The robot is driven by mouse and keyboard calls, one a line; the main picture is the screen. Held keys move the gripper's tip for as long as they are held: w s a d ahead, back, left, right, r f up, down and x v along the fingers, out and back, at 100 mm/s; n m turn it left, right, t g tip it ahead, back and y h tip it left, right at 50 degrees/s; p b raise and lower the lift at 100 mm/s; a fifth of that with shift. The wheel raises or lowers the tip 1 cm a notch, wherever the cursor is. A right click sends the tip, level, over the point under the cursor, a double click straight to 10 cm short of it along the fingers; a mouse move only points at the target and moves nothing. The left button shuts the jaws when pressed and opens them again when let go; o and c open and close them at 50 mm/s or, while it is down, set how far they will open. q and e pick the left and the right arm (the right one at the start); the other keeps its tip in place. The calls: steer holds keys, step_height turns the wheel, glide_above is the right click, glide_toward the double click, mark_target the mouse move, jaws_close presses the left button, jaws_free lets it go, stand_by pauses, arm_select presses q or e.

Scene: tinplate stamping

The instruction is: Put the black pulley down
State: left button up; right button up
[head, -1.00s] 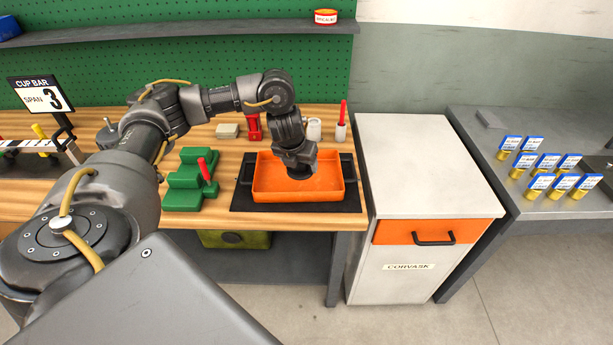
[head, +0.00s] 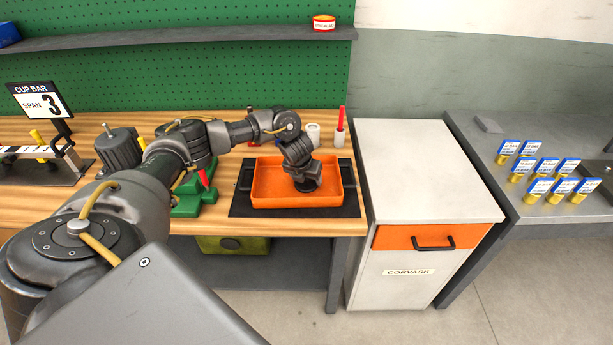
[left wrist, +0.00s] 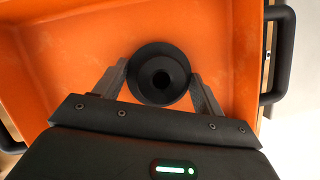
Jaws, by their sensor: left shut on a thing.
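The black pulley (left wrist: 158,74) is a round dark part with a centre hole. In the left wrist view it sits between the two fingers of my left gripper (left wrist: 160,88), which is shut on it. The orange tray (left wrist: 75,45) lies beneath and around it. I cannot tell whether the pulley touches the tray floor. My right gripper is not in view.
The tray has black handles and stands on a dark mat (head: 240,207). Green stepped blocks (head: 190,205) stand to its left. White and red bottles (head: 340,128) stand behind it. A white cabinet (head: 425,165) is to the right, and several blue-labelled yellow parts (head: 545,170) stand farther right.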

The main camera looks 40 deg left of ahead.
mark_target(303, 187)
arm_select(q)
steer(key=shift+d, duration=0.1)
steer(key=o, duration=1.4)
steer(key=shift+r, duration=0.1)
steer(key=b+v, duration=0.1)
steer(key=v, duration=0.5)
steer(key=shift+s+r, duration=0.2)
steer(key=shift+r, duration=0.15)
steer(key=p+v, duration=0.1)
steer(key=v, duration=0.4)
steer(key=shift+s+d, duration=0.1)
